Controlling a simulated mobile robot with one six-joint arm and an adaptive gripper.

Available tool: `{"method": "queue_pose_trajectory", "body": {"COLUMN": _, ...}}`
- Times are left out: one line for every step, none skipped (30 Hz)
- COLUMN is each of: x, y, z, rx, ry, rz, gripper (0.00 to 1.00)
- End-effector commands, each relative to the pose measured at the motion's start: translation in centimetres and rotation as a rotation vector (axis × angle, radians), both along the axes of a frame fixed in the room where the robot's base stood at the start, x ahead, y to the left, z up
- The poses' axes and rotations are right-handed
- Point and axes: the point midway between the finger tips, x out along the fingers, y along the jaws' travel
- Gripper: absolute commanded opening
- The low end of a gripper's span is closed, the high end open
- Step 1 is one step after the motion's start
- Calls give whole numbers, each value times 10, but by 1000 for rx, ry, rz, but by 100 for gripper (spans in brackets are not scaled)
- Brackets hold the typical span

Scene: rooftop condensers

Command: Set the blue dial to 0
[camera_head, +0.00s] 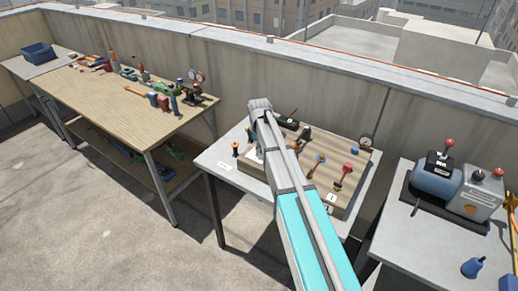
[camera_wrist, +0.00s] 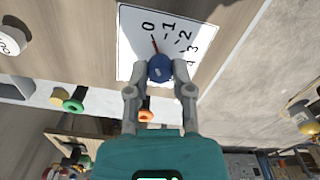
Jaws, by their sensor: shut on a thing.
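The blue dial (camera_wrist: 160,70) is in the wrist view, in front of a white scale plate (camera_wrist: 205,38) marked 0 to 4. A thin red pointer (camera_wrist: 154,44) runs from the dial toward the 0 mark, close to in line with it. My gripper (camera_wrist: 160,77) is shut on the blue dial, with one finger on each side. In the head view my arm hides the dial and my gripper; only a bit of a white plate shows beside the arm.
The wooden board (camera_head: 335,206) on the grey table carries several levers and knobs, among them a red-topped one (camera_head: 347,168). A wooden workbench (camera_head: 120,92) with tools stands left. A grey table with a blue-grey machine (camera_head: 437,180) stands right.

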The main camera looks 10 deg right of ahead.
Motion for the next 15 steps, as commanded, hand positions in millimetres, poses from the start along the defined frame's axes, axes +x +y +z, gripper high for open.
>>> {"method": "queue_pose_trajectory", "body": {"x": -2, "y": 0, "z": 0, "rx": -2, "ry": 3, "rz": 1, "gripper": 0}}
{"method": "queue_pose_trajectory", "body": {"x": -2, "y": 0, "z": 0, "rx": -2, "ry": 3, "rz": 0, "gripper": 0}}
{"method": "queue_pose_trajectory", "body": {"x": -2, "y": 0, "z": 0, "rx": -2, "ry": 3, "rz": 0, "gripper": 0}}
{"method": "queue_pose_trajectory", "body": {"x": -2, "y": 0, "z": 0, "rx": -2, "ry": 3, "rz": 0, "gripper": 0}}
{"method": "queue_pose_trajectory", "body": {"x": -2, "y": 0, "z": 0, "rx": -2, "ry": 3, "rz": 0, "gripper": 0}}
{"method": "queue_pose_trajectory", "body": {"x": -2, "y": 0, "z": 0, "rx": -2, "ry": 3, "rz": 0, "gripper": 34}}
{"method": "queue_pose_trajectory", "body": {"x": -2, "y": 0, "z": 0, "rx": -2, "ry": 3, "rz": 0, "gripper": 40}}
{"method": "queue_pose_trajectory", "body": {"x": -1, "y": 0, "z": 0, "rx": -2, "ry": 3, "rz": 0, "gripper": 45}}
{"method": "queue_pose_trajectory", "body": {"x": -1, "y": 0, "z": 0, "rx": -1, "ry": 3, "rz": 0, "gripper": 52}}
{"method": "queue_pose_trajectory", "body": {"x": -1, "y": 0, "z": 0, "rx": -1, "ry": 3, "rz": 0, "gripper": 58}}
{"method": "queue_pose_trajectory", "body": {"x": -1, "y": 0, "z": 0, "rx": -1, "ry": 3, "rz": -1, "gripper": 64}}
{"method": "queue_pose_trajectory", "body": {"x": -1, "y": 0, "z": 0, "rx": 0, "ry": 1, "rz": -1, "gripper": 65}}
{"method": "queue_pose_trajectory", "body": {"x": -1, "y": 0, "z": 0, "rx": 0, "ry": 1, "rz": -1, "gripper": 65}}
{"method": "queue_pose_trajectory", "body": {"x": -1, "y": 0, "z": 0, "rx": 0, "ry": 1, "rz": -1, "gripper": 65}}
{"method": "queue_pose_trajectory", "body": {"x": -1, "y": 0, "z": 0, "rx": 0, "ry": 1, "rz": -1, "gripper": 65}}
